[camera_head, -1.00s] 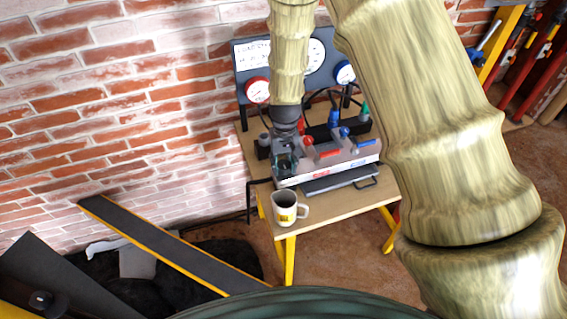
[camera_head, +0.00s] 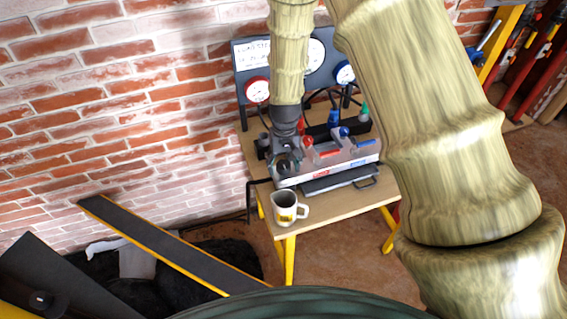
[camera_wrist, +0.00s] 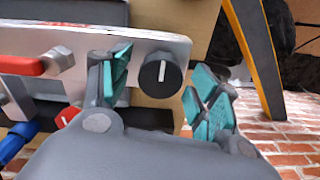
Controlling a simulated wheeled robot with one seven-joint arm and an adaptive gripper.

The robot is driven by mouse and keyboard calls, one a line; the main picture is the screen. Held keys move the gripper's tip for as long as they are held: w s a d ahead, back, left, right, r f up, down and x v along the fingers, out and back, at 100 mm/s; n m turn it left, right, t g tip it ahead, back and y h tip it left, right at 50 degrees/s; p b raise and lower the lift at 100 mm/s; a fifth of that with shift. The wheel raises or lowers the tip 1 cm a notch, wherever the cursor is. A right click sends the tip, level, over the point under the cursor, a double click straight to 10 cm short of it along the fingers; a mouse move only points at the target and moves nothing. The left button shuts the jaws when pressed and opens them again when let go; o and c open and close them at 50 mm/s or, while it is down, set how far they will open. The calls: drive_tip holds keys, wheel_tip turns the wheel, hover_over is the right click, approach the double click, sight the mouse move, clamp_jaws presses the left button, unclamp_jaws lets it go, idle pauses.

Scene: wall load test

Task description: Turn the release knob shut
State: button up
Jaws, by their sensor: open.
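A round black knob (camera_wrist: 160,76) with a white pointer line shows on the front of a pale metal panel (camera_wrist: 90,45) in the wrist view. Its line runs nearly straight up and down in that picture. My gripper (camera_wrist: 163,90) is open, with one teal-padded finger on each side of the knob. A gap shows on both sides, so the pads do not appear to press on it. In the head view my gripper (camera_head: 287,163) is at the left end of the bench unit (camera_head: 345,160) and hides the knob there.
A red lever (camera_wrist: 22,66) and a blue lever (camera_wrist: 16,142) are left of my fingers in the wrist view. A mug (camera_head: 285,207) stands on the table (camera_head: 258,172) in front of my gripper. A gauge board (camera_head: 243,80) stands behind.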

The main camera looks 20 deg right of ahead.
sight(284, 164)
wheel_tip(284, 164, up, 12)
idle(0.6)
idle(0.5)
